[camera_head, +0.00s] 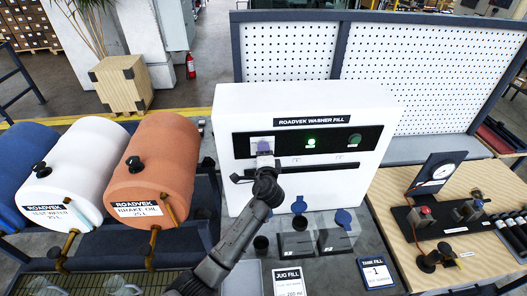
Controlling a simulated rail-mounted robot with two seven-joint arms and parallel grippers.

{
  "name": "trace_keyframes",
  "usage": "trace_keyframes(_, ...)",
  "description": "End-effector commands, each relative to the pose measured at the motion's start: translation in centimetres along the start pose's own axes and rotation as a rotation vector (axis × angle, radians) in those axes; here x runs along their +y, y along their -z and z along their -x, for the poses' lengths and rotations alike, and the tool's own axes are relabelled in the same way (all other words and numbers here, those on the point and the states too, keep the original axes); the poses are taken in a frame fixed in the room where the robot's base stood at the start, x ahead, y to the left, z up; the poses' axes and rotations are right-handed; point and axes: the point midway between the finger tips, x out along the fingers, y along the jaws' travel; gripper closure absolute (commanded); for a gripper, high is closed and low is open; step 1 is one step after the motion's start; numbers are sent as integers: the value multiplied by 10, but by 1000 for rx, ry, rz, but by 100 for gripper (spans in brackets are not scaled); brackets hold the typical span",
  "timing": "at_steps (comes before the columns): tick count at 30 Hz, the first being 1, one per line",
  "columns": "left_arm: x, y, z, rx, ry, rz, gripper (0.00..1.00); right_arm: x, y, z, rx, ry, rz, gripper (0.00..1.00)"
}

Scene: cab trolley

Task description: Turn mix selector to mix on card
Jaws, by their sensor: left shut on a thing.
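The white washer fill machine (225,108) stands in the middle, with a black control panel (333,146) on its front. My left gripper (263,149) reaches up from below to the left part of this panel, at a pale plate (254,142). It is shut on what seems to be the mix selector, which the gripper mostly hides, so I cannot read its setting. A jug fill card (289,282) and a tank fill card (375,272) lie in front of the machine; their small print is too small to read. My right gripper is not in view.
A lit green button (311,147) and a darker green one (354,139) sit right of the gripper. Lidded clear jugs (336,241) stand below the panel. An orange brake oil drum (156,163) and a white drum (72,165) lie left. A gauge fixture (436,174) stands right.

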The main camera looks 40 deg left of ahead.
Motion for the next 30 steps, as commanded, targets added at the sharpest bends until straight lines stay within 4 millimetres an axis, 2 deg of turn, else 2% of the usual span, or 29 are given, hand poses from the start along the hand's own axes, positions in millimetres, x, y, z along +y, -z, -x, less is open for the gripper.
trace_keyframes(17,0,0,0,0,0,-28,79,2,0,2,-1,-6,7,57)
trace_keyframes(18,0,0,0,0,0,-28,53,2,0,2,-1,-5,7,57)
trace_keyframes(25,0,0,0,0,0,-28,31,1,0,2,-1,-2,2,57)
trace_keyframes(30,0,0,0,0,0,-28,30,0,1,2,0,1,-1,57)
